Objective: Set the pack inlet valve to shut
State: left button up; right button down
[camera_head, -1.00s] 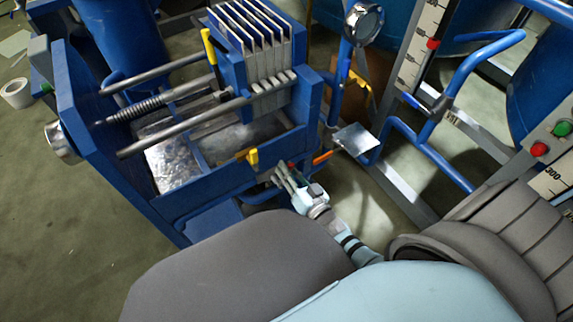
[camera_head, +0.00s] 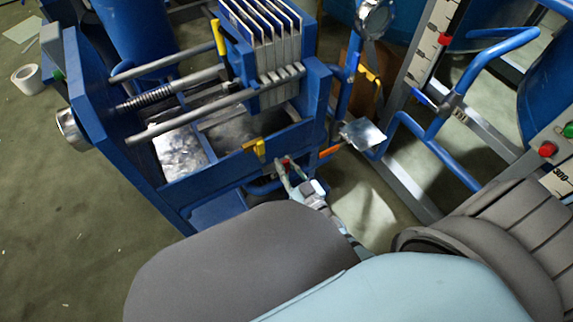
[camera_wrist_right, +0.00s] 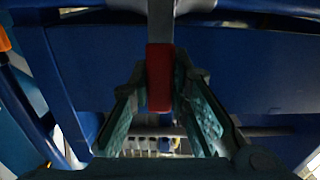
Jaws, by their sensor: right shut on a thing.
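A lever with a red handle (camera_wrist_right: 160,82) hangs from a grey stem in the right wrist view. My right gripper (camera_wrist_right: 160,95) has one finger on each side of the red handle and is shut on it. In the head view, my right gripper (camera_head: 287,177) is under the front wall of the blue filter press (camera_head: 225,160), at a small red spot (camera_head: 285,161) that is mostly hidden. I cannot tell from these views whether this lever is the pack inlet valve or how its setting stands. My left gripper is not in view.
An orange handle (camera_head: 330,151) is close to the right of my gripper, and a yellow handle (camera_head: 255,149) is just above left. Blue pipes (camera_head: 425,140) and a metal plate (camera_head: 363,136) stand to the right. A tape roll (camera_head: 28,79) lies on the floor.

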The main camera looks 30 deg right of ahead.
jog(key=shift+f, duration=0.1)
jog(key=c, duration=1.5)
grip_release()
jog(key=s, duration=1.2)
jog(key=shift+d, duration=0.3)
